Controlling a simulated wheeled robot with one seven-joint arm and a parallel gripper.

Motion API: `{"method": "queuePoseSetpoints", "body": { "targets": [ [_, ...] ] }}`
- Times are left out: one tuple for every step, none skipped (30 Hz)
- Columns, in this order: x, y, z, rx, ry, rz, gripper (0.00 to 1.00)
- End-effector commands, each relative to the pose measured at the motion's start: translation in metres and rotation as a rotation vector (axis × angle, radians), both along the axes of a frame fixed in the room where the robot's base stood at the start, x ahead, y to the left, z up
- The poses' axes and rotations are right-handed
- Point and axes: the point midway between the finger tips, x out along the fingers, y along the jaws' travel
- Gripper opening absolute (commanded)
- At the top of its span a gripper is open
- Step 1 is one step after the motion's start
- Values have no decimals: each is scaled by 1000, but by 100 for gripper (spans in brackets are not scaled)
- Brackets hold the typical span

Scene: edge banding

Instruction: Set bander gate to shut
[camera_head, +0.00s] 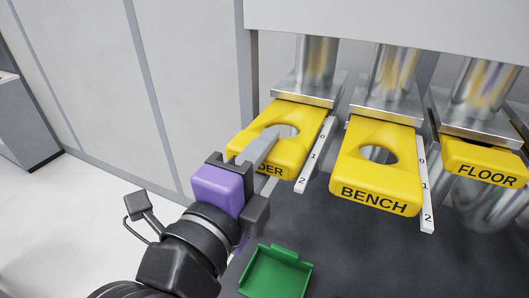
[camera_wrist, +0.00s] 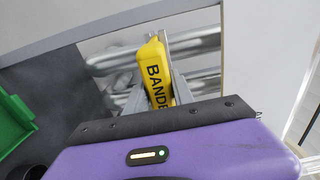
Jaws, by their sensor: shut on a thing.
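The bander gate is a yellow plate (camera_head: 303,122) with a rounded hole. Its label is partly hidden by my gripper in the head view. In the wrist view the yellow plate (camera_wrist: 155,60) reads "BANDE". My gripper (camera_head: 268,148) is shut on its front part, with the fingers on either side of the plate in the wrist view. The gate sticks out from under its metal duct (camera_head: 317,62).
The yellow BENCH gate (camera_head: 376,185) is also pulled far out, its front near its 2 mark. The yellow FLOOR gate (camera_head: 487,162) at the right shows less of its plate. A green tray (camera_head: 275,275) lies on the dark surface below. White floor is clear at left.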

Motion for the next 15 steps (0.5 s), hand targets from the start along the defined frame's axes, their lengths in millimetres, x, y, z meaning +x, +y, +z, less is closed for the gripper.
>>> {"method": "queuePoseSetpoints", "body": {
  "targets": [
    [0,1,-2,0,3,1,0],
    [0,1,-2,0,3,1,0],
    [0,1,-2,0,3,1,0],
    [0,1,-2,0,3,1,0],
    [0,1,-2,0,3,1,0],
    [0,1,-2,0,3,1,0],
    [0,1,-2,0,3,1,0],
    [0,1,-2,0,3,1,0],
    [0,1,-2,0,3,1,0],
    [0,1,-2,0,3,1,0],
    [1,0,-3,0,3,1,0],
    [3,-1,-4,0,3,0,0],
    [5,-1,-5,0,4,-1,0],
    [8,-2,-5,1,4,-1,0],
    [13,-4,-6,3,3,-1,0]
  ]
}}
